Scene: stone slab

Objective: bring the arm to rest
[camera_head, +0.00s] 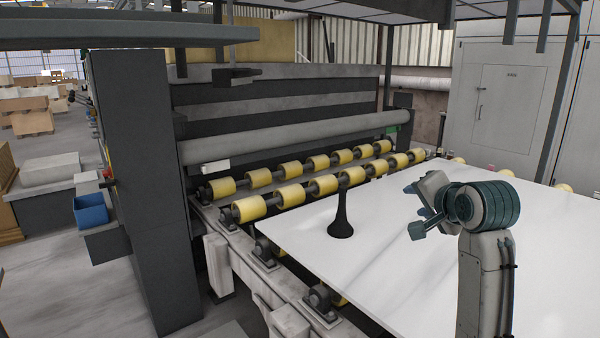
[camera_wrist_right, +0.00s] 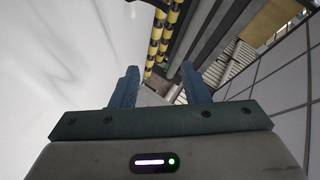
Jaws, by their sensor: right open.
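My right gripper (camera_head: 414,210) is raised above the right part of the white slab (camera_head: 370,285), with its fingers pointing left. In the right wrist view its two blue-grey fingers (camera_wrist_right: 159,72) stand apart with nothing between them. The slab's pale surface also fills the left of that view (camera_wrist_right: 75,55). My left gripper is not in view.
A tall black flared object (camera_head: 341,215) stands upright on the slab, left of my right gripper and apart from it. Yellow rollers (camera_head: 290,195) run along the machine behind the slab. A blue bin (camera_head: 91,210) hangs at the left by a dark grey column (camera_head: 140,190).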

